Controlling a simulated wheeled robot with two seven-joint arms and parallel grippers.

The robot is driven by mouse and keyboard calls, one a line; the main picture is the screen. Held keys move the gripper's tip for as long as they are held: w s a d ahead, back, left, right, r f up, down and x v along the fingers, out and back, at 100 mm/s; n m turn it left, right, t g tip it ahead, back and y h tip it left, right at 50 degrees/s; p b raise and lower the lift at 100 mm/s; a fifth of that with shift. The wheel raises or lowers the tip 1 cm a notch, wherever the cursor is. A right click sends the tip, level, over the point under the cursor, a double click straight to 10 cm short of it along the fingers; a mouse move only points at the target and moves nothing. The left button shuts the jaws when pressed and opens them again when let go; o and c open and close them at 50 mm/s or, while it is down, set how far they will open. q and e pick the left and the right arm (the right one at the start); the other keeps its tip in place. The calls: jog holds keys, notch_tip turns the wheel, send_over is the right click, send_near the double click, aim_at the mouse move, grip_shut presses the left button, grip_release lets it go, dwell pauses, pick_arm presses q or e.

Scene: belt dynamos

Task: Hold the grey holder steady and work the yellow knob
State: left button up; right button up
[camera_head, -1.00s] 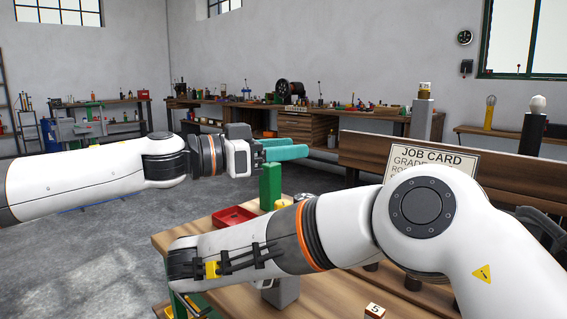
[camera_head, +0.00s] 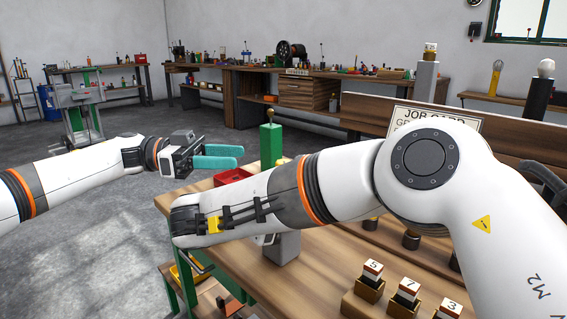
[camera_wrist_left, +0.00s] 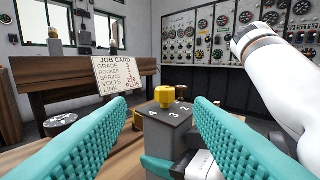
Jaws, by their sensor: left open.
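In the head view the grey holder (camera_head: 283,247) shows only partly under my right arm, and the knob is hidden. My left gripper (camera_head: 240,157) is open and empty, its teal fingers apart, left of the bench in the head view. In the left wrist view the holder lies ahead between its fingers, untouched.
My right arm (camera_head: 330,190) crosses over the bench (camera_head: 320,285). A green post (camera_head: 270,145) and a red tray (camera_head: 232,177) stand near the far corner. Several numbered blocks (camera_head: 372,270) sit at the front right. A job card (camera_wrist_left: 122,71) stands behind.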

aim_at(283, 161)
pick_arm(q)
jog(key=shift+g, duration=0.3)
jog(key=d, duration=0.3)
jog(key=s+d, duration=0.1)
jog(key=d, duration=0.7)
jog(key=shift+s+f, duration=0.35)
jog(key=shift+s, duration=0.05)
jog(key=shift+a, duration=0.1)
jog(key=shift+c, duration=0.6)
jog(key=c, duration=0.9)
jog(key=shift+o, duration=0.2)
